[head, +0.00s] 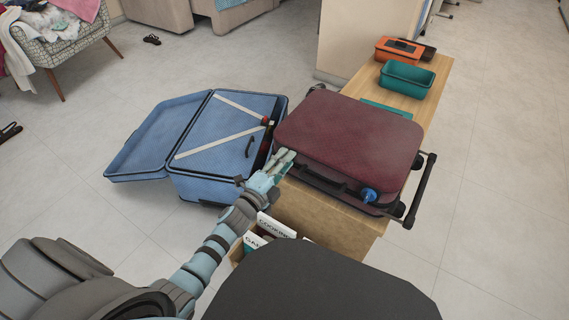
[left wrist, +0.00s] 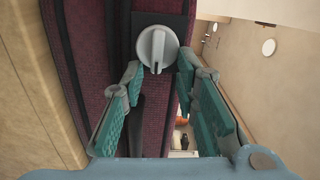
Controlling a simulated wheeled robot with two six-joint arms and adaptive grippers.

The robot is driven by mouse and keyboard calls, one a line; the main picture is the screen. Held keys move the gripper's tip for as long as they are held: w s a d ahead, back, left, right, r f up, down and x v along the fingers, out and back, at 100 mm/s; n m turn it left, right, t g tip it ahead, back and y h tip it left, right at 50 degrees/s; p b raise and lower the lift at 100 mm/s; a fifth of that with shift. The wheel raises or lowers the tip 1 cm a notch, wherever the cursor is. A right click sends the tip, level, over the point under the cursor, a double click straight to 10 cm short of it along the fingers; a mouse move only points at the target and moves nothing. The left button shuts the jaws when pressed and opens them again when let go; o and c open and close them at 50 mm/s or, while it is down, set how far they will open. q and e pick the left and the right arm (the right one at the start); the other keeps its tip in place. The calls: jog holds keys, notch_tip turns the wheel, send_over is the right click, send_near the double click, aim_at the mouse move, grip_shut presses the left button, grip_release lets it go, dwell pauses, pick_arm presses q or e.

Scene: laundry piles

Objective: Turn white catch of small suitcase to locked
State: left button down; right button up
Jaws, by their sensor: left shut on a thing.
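The small suitcase (head: 350,135) is dark red and lies closed on a wooden bench, with its handle side towards me. Its white catch (left wrist: 157,48) is a round knob with a raised ridge, which runs nearly upright in the left wrist view. My left gripper (head: 284,160) is at the left end of the suitcase's front side and hides the white catch in the head view. In the left wrist view its teal fingers (left wrist: 157,72) are closed on either side of the knob. A blue catch (head: 369,195) sits at the right end of the same side. My right gripper is out of view.
An open blue suitcase (head: 203,185) stands on the floor left of the wooden bench (head: 335,217). A teal bin (head: 407,80) and an orange box (head: 397,50) are at the bench's far end. A box with books (head: 272,228) is below my left arm.

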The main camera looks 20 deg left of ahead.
pick_arm(q)
jog(key=shift+s+a+f+m, duration=0.1)
jog(key=shift+f+m, duration=0.25)
jog(key=shift+m, duration=0.15)
jog(key=c, duration=1.2)
grip_release()
jog(key=shift+a, duration=0.1)
jog(key=shift+r, duration=0.1)
jog(key=s, duration=0.4)
jog(key=s+a, duration=0.1)
jog(key=s, duration=0.6)
jog(key=shift+s+a, duration=0.2)
jog(key=shift+s, duration=0.15)
jog(key=shift+o, duration=0.2)
